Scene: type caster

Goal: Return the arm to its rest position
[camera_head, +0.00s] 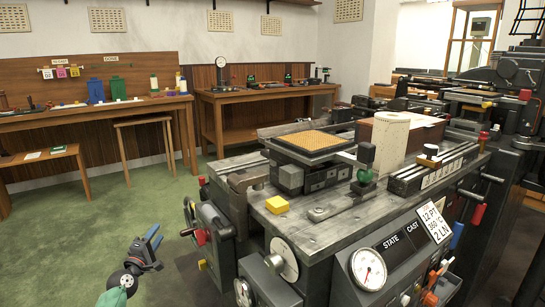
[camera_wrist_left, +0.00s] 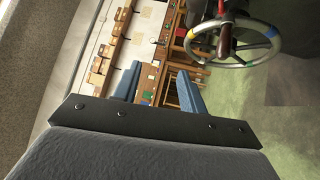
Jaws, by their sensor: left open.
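My left gripper (camera_head: 155,238) is at the lower left of the head view, over the green floor and left of the type caster (camera_head: 320,235). Its two blue fingers point up and to the right. In the left wrist view the gripper (camera_wrist_left: 160,84) shows its two blue fingers apart with nothing between them. It is open, empty and apart from the machine. Most of my left arm is outside the head view. My right gripper is not in view.
A handwheel (camera_wrist_left: 235,42) shows close by in the left wrist view. A yellow block (camera_head: 277,205) lies on the caster's top. A wooden stool (camera_head: 145,122) and workbenches stand at the back. Green floor (camera_head: 95,235) lies open left of the machine.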

